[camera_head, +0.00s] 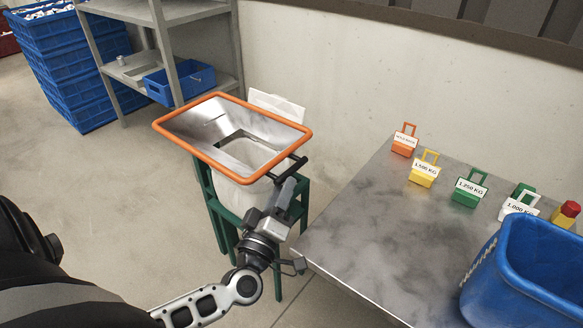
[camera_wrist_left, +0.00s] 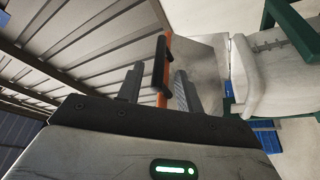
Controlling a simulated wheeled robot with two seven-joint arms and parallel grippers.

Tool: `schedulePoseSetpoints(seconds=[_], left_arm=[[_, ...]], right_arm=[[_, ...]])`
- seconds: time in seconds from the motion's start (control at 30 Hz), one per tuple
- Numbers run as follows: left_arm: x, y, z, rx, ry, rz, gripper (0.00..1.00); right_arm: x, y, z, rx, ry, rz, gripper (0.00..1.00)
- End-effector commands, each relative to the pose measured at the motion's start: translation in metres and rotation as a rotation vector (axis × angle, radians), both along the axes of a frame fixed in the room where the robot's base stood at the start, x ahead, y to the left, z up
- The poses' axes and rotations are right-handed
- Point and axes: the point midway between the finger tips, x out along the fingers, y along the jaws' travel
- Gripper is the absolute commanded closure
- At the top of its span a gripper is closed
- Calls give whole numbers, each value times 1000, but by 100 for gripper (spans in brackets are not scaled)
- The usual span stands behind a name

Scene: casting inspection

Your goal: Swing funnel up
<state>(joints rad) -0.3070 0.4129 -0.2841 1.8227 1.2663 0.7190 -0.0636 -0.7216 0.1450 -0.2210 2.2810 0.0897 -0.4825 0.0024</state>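The funnel (camera_head: 199,151) is a shiny metal tray with an orange rim and an opening in its middle. It lies about level on a green stand (camera_head: 222,219), above a whitish bag (camera_head: 236,190). A black handle (camera_head: 288,170) sticks out at the rim's right corner. My left gripper (camera_head: 285,187) is at this handle. In the left wrist view the two fingers (camera_wrist_left: 160,88) stand apart, with the black handle (camera_wrist_left: 160,62) and orange rim between their tips. Contact with the handle cannot be told. My right gripper is not in view.
A metal table (camera_head: 350,238) on the right holds several coloured weight-labelled blocks and a blue bin (camera_head: 535,265); its edge is close to my left wrist. A grey shelf (camera_head: 158,30) and stacked blue crates (camera_head: 62,70) stand behind. A concrete wall (camera_head: 340,75) is at the back.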

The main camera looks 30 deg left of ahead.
Motion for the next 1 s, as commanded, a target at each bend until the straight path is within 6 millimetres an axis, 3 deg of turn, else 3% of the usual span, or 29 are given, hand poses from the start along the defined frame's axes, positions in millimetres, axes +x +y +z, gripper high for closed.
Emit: schedulePoseSetpoints(seconds=[0.1,0.3,0.73,0.87,1.0], left_arm=[[24,6,7,0,-4,0,64],[49,11,13,0,-1,-1,64],[57,13,15,0,0,-1,64],[57,13,15,0,0,-1,100],[57,13,15,0,0,-1,100]], right_arm=[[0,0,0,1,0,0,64],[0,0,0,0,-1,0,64],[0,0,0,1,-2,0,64],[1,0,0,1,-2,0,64],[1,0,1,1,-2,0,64]])
